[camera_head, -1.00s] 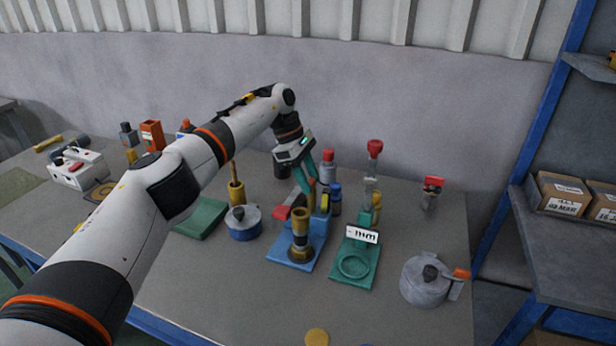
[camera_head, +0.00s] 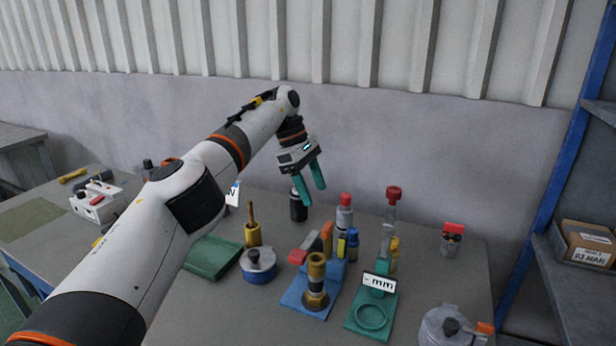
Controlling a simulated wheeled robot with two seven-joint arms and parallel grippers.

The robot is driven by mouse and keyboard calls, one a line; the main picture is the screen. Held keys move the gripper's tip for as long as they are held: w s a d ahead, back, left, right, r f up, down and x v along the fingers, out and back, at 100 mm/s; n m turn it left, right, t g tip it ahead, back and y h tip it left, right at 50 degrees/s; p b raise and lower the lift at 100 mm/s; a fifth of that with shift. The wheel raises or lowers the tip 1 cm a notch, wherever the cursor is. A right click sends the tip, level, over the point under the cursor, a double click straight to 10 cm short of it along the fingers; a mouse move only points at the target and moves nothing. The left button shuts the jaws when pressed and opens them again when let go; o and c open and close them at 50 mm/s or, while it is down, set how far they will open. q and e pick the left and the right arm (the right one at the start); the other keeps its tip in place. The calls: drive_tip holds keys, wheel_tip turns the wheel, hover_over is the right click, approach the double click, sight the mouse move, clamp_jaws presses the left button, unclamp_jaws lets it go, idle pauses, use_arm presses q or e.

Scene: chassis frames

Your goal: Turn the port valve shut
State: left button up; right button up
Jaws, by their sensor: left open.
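A brass fitting (camera_head: 316,272) stands upright on a blue baseplate (camera_head: 296,294); this looks like the valve, but no label confirms it. A red and grey part (camera_head: 304,247) lies at an angle just left of it. An orange piece (camera_head: 327,237) and a yellow-marked piece (camera_head: 341,246) stand behind the brass fitting. My left gripper (camera_head: 311,193) is open, with its two teal fingers pointing down. It is above and behind the fixture, apart from it, and holds nothing. My right gripper is not in view.
A green stand with a "mm" display (camera_head: 379,282) is right of the blue plate. A blue-sided pot (camera_head: 258,267) and a green tray (camera_head: 212,257) are left. A dark bottle (camera_head: 298,207) stands behind, near the gripper. A grey lidded pot (camera_head: 452,328) is front right.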

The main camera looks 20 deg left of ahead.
use_arm(q)
drive_tip(key=shift+p+v, duration=0.7)
drive_tip(key=shift+v, duration=0.7)
